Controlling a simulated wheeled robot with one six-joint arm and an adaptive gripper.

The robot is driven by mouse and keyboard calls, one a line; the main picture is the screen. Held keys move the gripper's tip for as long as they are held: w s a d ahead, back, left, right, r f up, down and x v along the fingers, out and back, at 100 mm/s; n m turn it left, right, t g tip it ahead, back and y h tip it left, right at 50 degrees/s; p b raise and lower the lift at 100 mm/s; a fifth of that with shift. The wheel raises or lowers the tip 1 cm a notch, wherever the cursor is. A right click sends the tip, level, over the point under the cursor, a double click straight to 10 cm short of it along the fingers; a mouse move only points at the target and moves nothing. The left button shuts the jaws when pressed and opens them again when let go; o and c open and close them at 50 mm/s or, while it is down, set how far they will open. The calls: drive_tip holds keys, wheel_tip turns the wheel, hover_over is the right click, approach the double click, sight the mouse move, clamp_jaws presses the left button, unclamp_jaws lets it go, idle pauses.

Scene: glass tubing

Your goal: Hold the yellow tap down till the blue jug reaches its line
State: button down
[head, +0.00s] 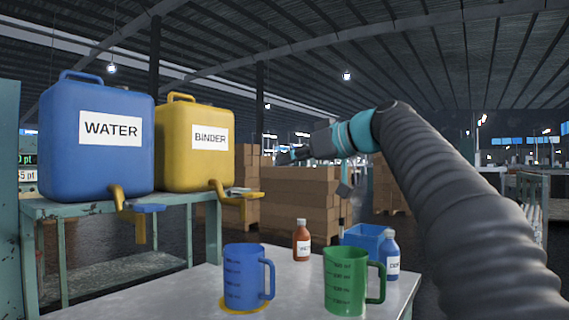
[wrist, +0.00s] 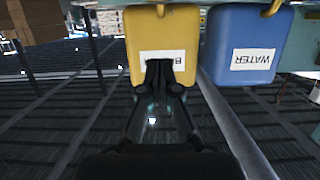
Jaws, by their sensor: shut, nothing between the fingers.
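The yellow tap (head: 247,197) sticks out from the foot of the yellow BINDER container (head: 185,150). It also shows at the top of the wrist view (wrist: 160,10). The blue jug (head: 242,270) stands upright on the table, below the tap in the head view. Its inside and any liquid level cannot be made out. My gripper (head: 282,157) is shut and empty, in the air to the right of the yellow container and above the tap's height. In the wrist view my gripper (wrist: 159,66) shows in front of the yellow container, apart from the tap.
A blue WATER container (head: 95,155) with a blue-levered tap (head: 145,208) stands to the left on the green stand (head: 60,209). A green jug (head: 345,280), brown bottle (head: 302,242), blue bottle (head: 391,262) and blue bin (head: 363,238) share the table. Cardboard boxes stand behind.

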hover_over(245, 194)
drive_tip(key=d, duration=0.3)
wheel_tip(245, 194, down, 2)
drive_tip(key=shift+s+d+f+b, duration=0.1)
drive_tip(key=shift+d+f+b, duration=0.1)
drive_tip(key=shift+f, duration=0.75)
drive_tip(key=shift+s+d+f+b, duration=0.1)
drive_tip(key=shift+d+f+b, duration=0.05)
drive_tip(key=shift+f, duration=0.8)
drive_tip(key=shift+f, duration=0.1)
